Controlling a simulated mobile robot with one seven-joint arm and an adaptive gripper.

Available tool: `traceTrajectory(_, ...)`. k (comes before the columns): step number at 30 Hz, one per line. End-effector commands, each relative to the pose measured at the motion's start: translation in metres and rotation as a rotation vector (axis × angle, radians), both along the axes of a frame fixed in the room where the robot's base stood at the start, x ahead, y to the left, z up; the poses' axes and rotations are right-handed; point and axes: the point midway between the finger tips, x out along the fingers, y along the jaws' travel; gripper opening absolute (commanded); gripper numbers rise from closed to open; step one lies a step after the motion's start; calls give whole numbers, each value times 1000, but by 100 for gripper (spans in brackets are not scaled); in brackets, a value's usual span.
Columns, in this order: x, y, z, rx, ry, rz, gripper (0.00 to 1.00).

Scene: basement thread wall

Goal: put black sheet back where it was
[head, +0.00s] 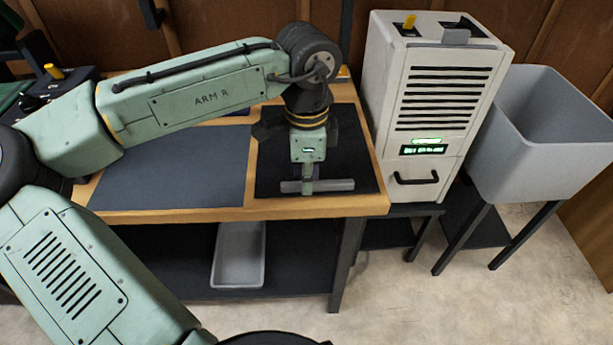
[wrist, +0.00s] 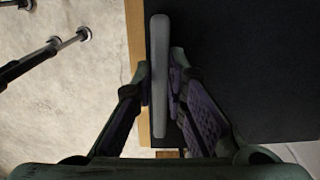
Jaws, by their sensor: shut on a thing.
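The black sheet (head: 345,140) lies over the right part of the wooden bench top, partly hidden by my arm and gripper. It fills the right of the wrist view (wrist: 250,70) as a dark flat area. My gripper (head: 307,186) points down near the sheet's front edge. Its fingers are shut on a grey bar (head: 338,185) with rounded ends. In the wrist view the bar (wrist: 160,50) stands lengthwise between the fingers (wrist: 161,88), along the sheet's near edge. I cannot tell whether the bar is joined to the sheet.
A dark blue-grey mat (head: 180,170) covers the bench's left part. The wooden bench rim (head: 345,204) runs along the front. A grey tray (head: 239,255) sits on the lower shelf. A light-grey cabinet (head: 430,110) and a grey bin (head: 560,140) stand to the right.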

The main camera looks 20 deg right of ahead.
Motion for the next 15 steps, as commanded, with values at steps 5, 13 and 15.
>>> traceTrajectory(5,0,0,-8,0,-1,0,0)
traceTrajectory(13,0,0,-11,-1,-1,-1,0)
traceTrajectory(15,0,0,-10,0,-1,0,17)
